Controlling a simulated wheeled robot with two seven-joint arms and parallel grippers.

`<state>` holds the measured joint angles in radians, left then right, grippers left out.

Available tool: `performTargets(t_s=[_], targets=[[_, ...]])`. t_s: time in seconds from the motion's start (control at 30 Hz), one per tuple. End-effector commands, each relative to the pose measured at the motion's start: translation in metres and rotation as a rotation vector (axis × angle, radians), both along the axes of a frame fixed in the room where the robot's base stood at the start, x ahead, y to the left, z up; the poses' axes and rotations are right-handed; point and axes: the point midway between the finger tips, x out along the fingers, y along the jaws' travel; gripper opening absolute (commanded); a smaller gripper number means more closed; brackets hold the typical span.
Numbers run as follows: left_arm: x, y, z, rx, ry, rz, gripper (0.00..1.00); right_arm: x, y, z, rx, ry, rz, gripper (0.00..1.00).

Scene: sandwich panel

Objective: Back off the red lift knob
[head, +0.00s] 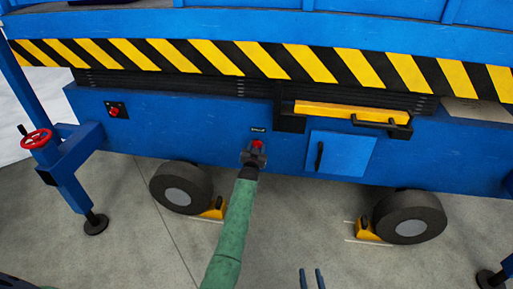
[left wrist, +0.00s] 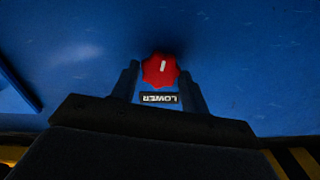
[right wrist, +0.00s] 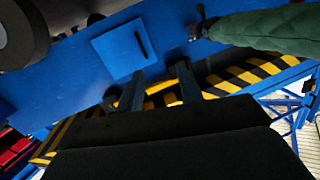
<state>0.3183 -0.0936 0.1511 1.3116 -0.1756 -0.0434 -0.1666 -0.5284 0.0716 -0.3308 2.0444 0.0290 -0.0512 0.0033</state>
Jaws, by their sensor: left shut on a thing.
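The red knob (head: 257,143) is on the front of the blue panel, below a small dark label. In the left wrist view the knob (left wrist: 160,69) is lobed, with a white mark on its face. A label reading LOWER (left wrist: 159,99) shows upside down beside it. My left gripper (head: 253,155) is at the panel, its fingers on either side of the knob and shut on it; the contact itself is hard to see in the dark view. My right gripper (head: 312,278) is open and empty, low in front of the panel; its fingers (right wrist: 158,85) stand apart.
A red button (head: 114,112) on a dark plate is further left. A red handwheel (head: 37,139) tops the left outrigger. Right of the knob are a door with a black handle (head: 340,153) and a yellow bar (head: 350,111). Wheels with yellow chocks (head: 367,231) stand below.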

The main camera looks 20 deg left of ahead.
Motion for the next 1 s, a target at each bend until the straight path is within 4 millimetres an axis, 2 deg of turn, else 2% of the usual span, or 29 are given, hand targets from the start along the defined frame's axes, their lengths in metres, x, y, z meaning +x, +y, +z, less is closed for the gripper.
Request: performTargets(t_s=[0.33,0.37,0.43,0.47,0.87,0.97,1.0], targets=[[-0.001,0.001,-0.002,-0.001,0.003,0.001,0.22,0.0,0.0,-0.001,-0.001,0.002,0.0,0.36],[-0.001,0.0,-0.002,-0.001,0.003,0.001,0.49,0.0,0.0,-0.001,-0.001,0.002,0.0,0.36],[-0.001,0.0,-0.002,-0.001,0.003,0.001,0.63,0.0,0.0,-0.001,0.0,0.001,0.0,0.36],[-0.001,0.0,-0.002,-0.001,0.003,0.001,0.65,0.0,0.0,-0.001,0.0,0.001,0.0,0.36],[-0.006,-0.001,-0.001,0.0,0.002,-0.001,0.65,0.0,0.0,-0.002,-0.002,0.011,0.001,0.36],[-0.014,-0.002,-0.001,-0.001,0.001,0.0,0.65,-0.002,0.0,-0.009,-0.008,0.039,0.004,0.36],[-0.019,-0.002,-0.001,-0.001,0.001,0.0,0.65,-0.005,0.0,-0.017,-0.013,0.063,0.005,0.36]])
